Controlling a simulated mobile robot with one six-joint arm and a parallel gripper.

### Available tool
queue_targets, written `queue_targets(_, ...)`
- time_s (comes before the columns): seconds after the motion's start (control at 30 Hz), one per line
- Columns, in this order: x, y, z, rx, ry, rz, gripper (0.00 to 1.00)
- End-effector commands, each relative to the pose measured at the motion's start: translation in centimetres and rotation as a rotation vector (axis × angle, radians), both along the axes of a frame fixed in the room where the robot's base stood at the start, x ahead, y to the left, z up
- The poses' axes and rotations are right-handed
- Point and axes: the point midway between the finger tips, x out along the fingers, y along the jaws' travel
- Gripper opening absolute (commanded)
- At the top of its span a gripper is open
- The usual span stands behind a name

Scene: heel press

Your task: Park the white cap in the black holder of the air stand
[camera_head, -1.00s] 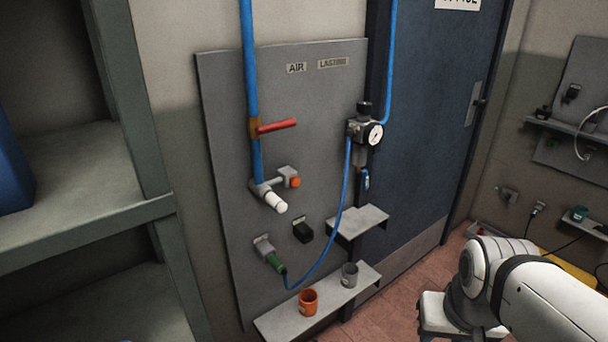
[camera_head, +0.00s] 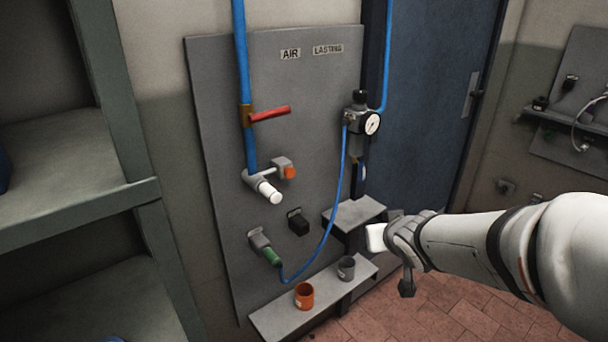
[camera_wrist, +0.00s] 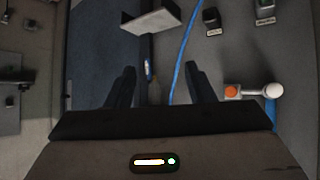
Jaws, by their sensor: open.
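The white cap (camera_head: 275,197) sits on the end of the stub at the foot of the blue pipe. It also shows at the right of the wrist view (camera_wrist: 273,90). The black holder (camera_head: 298,222) is on the grey panel, below and right of the cap, and looks empty. In the wrist view the black holder (camera_wrist: 211,19) is near the top. My gripper (camera_wrist: 159,70) is open with nothing between its fingers. In the head view it is right of the panel, apart from cap and holder; its fingers are not clear there.
An orange knob (camera_head: 289,172) is just right of the cap, and a red lever (camera_head: 270,114) is above. A blue hose (camera_head: 336,215) hangs between the holder and my gripper. A small shelf (camera_head: 354,215) juts out; a lower shelf carries an orange cup (camera_head: 304,296) and grey cup (camera_head: 346,268).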

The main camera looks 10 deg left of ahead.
Motion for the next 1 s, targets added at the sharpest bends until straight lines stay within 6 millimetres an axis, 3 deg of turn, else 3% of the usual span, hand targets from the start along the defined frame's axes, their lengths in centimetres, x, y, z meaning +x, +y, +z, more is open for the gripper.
queue_targets(0.03, 1.8, 1.8, -0.6, 0.002, -0.078, 0.042, 0.49)
queue_targets(0.1, 3.5, 5.2, -0.6, 0.052, -0.178, 0.128, 0.49)
queue_targets(0.2, 4.8, 10.1, -0.5, 0.142, -0.303, 0.260, 0.49)
queue_targets(0.3, 5.0, 14.5, -0.4, 0.238, -0.399, 0.377, 0.49)
queue_targets(0.43, 4.3, 18.4, -0.3, 0.345, -0.481, 0.491, 0.49)
queue_targets(0.6, 3.5, 20.6, 0.0, 0.420, -0.528, 0.562, 0.49)
queue_targets(1.0, 3.4, 20.9, 0.2, 0.430, -0.537, 0.570, 0.49)
